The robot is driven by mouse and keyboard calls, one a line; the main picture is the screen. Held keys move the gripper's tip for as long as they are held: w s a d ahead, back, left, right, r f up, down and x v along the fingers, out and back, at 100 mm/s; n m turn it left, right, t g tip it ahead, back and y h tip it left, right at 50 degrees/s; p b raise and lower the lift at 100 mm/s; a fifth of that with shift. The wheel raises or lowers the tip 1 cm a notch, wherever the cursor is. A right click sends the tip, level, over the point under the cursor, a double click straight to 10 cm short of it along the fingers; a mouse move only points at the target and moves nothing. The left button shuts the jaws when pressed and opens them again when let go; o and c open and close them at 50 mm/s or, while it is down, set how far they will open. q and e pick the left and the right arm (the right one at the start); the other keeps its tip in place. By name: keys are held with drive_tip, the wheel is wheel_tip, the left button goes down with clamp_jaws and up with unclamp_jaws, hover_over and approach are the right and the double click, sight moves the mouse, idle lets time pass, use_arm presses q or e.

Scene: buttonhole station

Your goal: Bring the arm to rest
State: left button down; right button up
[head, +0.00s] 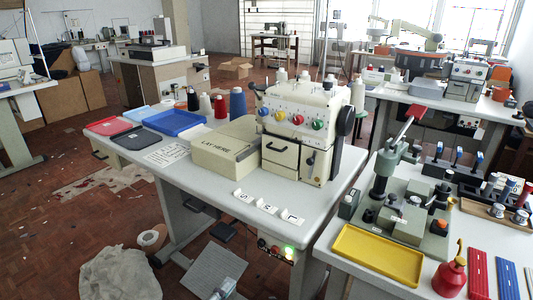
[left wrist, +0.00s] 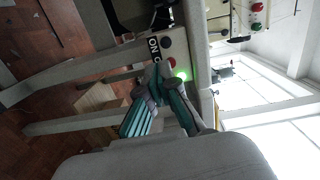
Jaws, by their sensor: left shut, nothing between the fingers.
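My left gripper (left wrist: 158,78) shows in the left wrist view with its grey and teal fingers converging at the tips. It is shut and empty. Its tips appear in front of the switch panel (left wrist: 157,46), which has an ON label and dark round buttons. I cannot tell how far apart they are. A green lamp (left wrist: 180,75) glows beside the tips. In the head view the lit lamp (head: 288,250) is under the front edge of the sewing table (head: 215,205). A small grey part at the bottom edge there may be this gripper. My right gripper is in neither view.
A cream machine (head: 305,130) and a beige box (head: 226,155) stand on the table. A second bench with a yellow tray (head: 377,255) is at right. A pale cloth heap (head: 120,275) and a grey slatted piece (head: 213,270) lie on the floor.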

use_arm(q)
drive_tip(key=s+a+f+n+g+y, duration=0.25)
drive_tip(key=s+f+n, duration=0.2)
drive_tip(key=f, duration=0.55)
drive_tip(key=s+a+f+n+g+y, duration=0.25)
drive_tip(key=s+a+f+n, duration=0.2)
drive_tip(key=f, duration=0.55)
drive_tip(key=s+a+f+n+g+y, duration=0.25)
drive_tip(key=f+n, duration=0.25)
drive_tip(key=f, duration=0.5)
drive_tip(key=s+f+n+g, duration=0.3)
drive_tip(key=s+f, duration=0.2)
drive_tip(key=s, duration=0.4)
drive_tip(key=s+f+n+g, duration=0.3)
drive_tip(key=s+f, duration=0.2)
drive_tip(key=s, duration=0.3)
drive_tip(key=s+a+r+g+p, duration=0.1)
drive_tip(key=s+r+p, duration=0.3)
drive_tip(key=s+p, duration=0.9)
drive_tip(key=shift+s+a+r+p, duration=0.15)
drive_tip(key=shift+s+p, duration=0.05)
drive_tip(key=shift+p, duration=0.25)
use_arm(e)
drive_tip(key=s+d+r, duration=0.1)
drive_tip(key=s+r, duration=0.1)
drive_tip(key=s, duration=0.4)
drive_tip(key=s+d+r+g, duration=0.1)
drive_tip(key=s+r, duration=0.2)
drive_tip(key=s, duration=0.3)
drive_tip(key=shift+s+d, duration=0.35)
